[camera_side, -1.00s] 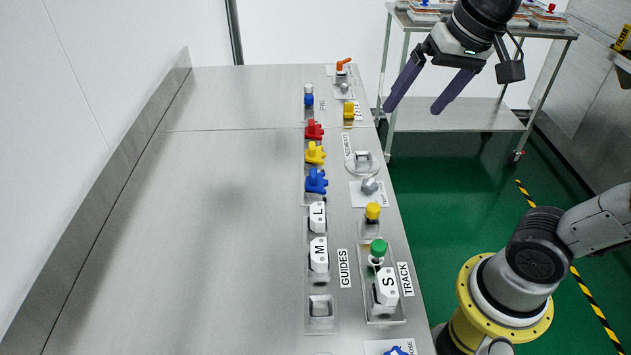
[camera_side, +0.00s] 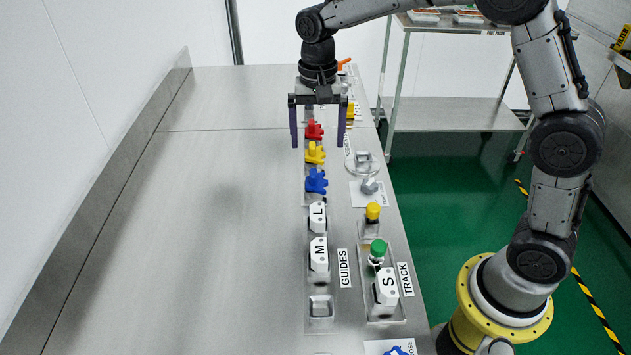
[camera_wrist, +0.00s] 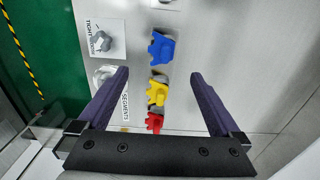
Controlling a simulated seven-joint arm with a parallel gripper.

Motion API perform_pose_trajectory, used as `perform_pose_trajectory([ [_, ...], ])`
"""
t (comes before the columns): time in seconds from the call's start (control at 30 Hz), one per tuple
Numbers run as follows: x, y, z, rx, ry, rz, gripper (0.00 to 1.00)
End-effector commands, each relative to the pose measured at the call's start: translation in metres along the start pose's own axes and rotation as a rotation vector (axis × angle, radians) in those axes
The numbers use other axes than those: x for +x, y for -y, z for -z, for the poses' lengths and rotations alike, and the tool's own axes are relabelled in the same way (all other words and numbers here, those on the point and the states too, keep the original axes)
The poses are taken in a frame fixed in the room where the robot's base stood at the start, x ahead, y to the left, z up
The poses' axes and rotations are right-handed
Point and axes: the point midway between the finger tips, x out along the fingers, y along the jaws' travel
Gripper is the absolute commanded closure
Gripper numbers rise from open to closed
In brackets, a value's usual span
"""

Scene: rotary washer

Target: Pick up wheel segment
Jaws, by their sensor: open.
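Three coloured wheel segments stand in a row on the metal table: a red segment (camera_side: 314,131), a yellow segment (camera_side: 315,153) and a blue segment (camera_side: 316,181). They also show in the wrist view as blue (camera_wrist: 160,48), yellow (camera_wrist: 157,92) and red (camera_wrist: 154,122). My gripper (camera_side: 318,146) points down with its purple fingers open and empty. In the wrist view my gripper (camera_wrist: 158,75) has its fingers on either side of the row, with the red and yellow segments seen between them. The exact height above them is hard to tell.
White guide blocks L (camera_side: 318,217) and M (camera_side: 319,254) stand nearer the camera in the same row. An S block (camera_side: 387,287), a green knob (camera_side: 379,248) and a yellow knob (camera_side: 373,211) stand to the right. The table's left side is clear.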

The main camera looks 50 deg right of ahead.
Motion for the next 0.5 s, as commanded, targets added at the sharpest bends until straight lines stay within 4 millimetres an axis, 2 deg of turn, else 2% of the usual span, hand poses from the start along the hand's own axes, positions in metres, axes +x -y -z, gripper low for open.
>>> perform_pose_trajectory([
  [0.1,0.025,-0.001,-0.001,0.000,0.004,-0.004,0.00],
  [0.2,0.038,0.000,0.000,0.000,0.002,-0.002,0.00],
  [0.5,0.061,0.000,-0.002,-0.001,0.001,-0.002,0.00],
])
